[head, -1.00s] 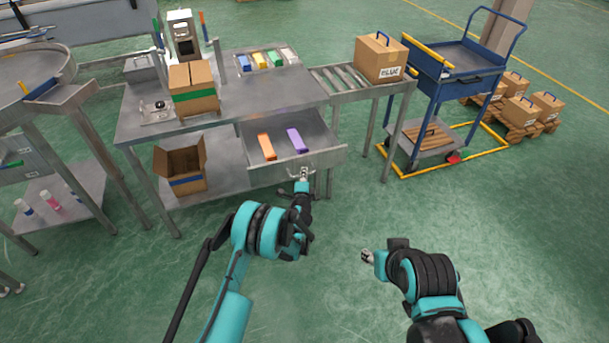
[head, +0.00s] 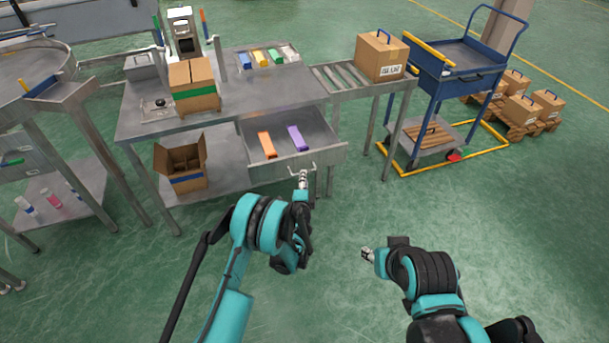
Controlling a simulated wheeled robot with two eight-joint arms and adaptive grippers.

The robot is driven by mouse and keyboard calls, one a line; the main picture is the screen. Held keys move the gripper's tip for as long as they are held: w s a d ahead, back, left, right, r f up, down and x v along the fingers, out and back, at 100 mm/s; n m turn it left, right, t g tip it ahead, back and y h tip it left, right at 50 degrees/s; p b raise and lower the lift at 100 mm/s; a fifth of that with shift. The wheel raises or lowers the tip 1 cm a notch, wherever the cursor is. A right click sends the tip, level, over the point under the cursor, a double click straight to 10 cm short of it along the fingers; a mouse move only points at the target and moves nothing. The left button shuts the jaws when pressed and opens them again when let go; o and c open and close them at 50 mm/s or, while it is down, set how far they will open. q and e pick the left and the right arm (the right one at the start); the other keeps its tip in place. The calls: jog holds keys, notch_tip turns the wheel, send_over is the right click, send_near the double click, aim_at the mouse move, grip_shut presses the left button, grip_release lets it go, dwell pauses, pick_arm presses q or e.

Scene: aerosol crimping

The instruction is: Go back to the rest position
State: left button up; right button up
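My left arm reaches in from the lower left. Its gripper (head: 303,177) is just in front of the handle (head: 297,168) of the pulled-out drawer (head: 322,157). The gripper is small here, and I cannot tell whether its fingers are open or shut, or whether they touch the handle. My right gripper (head: 367,254) hangs over the bare green floor, apart from everything, pointing left. It looks empty, with its fingertips a little apart. In the drawer lie an orange block (head: 267,145) and a purple block (head: 297,138).
The steel workbench (head: 245,95) carries a taped carton (head: 194,87) and a tray of coloured blocks (head: 268,58). An open carton (head: 181,162) stands on its lower shelf. A roller conveyor (head: 341,77) and blue cart (head: 458,60) are to the right. The floor around my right arm is clear.

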pick_arm(q)
jog(key=shift+v, duration=1)
jog(key=s+a+r+n+g+y, duration=0.1)
jog(key=s+a+r+n, duration=0.3)
jog(key=r, duration=0.3)
jog(key=s+a+r+n+g+y, duration=0.1)
jog(key=s+a+r+n+g, duration=0.15)
jog(key=a+r, duration=0.45)
jog(key=s+a+r+n+g+y, duration=0.1)
jog(key=s+a+r+n, duration=0.3)
jog(key=r, duration=0.4)
jog(key=s+a+n+g+h, duration=0.1)
jog(key=s+a+n+g, duration=0.3)
jog(key=s, duration=2.5)
jog(key=n, duration=0.3)
jog(key=shift+s+h, duration=0.2)
jog(key=shift+h, duration=0.1)
